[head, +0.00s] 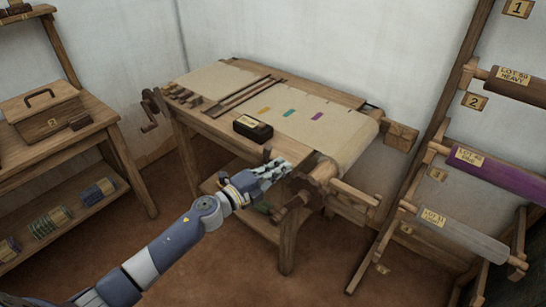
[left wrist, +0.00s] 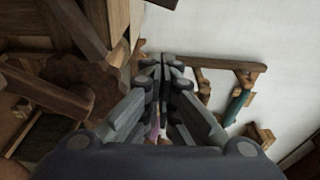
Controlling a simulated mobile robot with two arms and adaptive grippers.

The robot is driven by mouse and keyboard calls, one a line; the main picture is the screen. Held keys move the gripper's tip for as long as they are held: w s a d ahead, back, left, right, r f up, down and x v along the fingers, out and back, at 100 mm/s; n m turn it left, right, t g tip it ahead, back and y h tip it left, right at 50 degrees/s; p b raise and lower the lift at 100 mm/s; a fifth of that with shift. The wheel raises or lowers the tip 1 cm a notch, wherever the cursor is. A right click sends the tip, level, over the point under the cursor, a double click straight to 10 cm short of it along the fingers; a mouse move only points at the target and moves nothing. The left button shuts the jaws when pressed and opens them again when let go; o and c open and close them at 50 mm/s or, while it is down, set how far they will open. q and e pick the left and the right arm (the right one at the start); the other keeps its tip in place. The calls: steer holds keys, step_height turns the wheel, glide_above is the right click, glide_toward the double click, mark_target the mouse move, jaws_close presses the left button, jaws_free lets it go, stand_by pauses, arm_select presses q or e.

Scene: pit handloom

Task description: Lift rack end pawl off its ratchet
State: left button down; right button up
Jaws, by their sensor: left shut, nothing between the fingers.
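The loom (head: 215,128) stands in the middle of the head view, with a cloth (head: 345,135) over its top. A dark brown wheel, which looks like the ratchet (head: 297,193), sits at its front right corner. In the left wrist view the toothed ratchet (left wrist: 85,82) shows at the left. A wooden bar beside it (left wrist: 42,88) may be the pawl; whether it touches the teeth I cannot tell. My left gripper (head: 284,166) is beside that corner, just above and left of the wheel. Its fingers (left wrist: 160,66) are shut and empty. My right gripper is not in view.
A dark box (head: 253,129) and several coloured tags lie on the loom. A wooden rail (head: 356,193) sticks out at the right of the ratchet. A rack with rolls (head: 497,172) stands at the right, a shelf table (head: 70,135) at the left. The front floor is clear.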

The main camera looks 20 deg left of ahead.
mark_target(265, 160)
arm_select(q)
steer(key=w+a, duration=0.2)
steer(key=shift+w+a, duration=0.35)
steer(key=shift+w, duration=0.05)
steer(key=shift+a, duration=0.15)
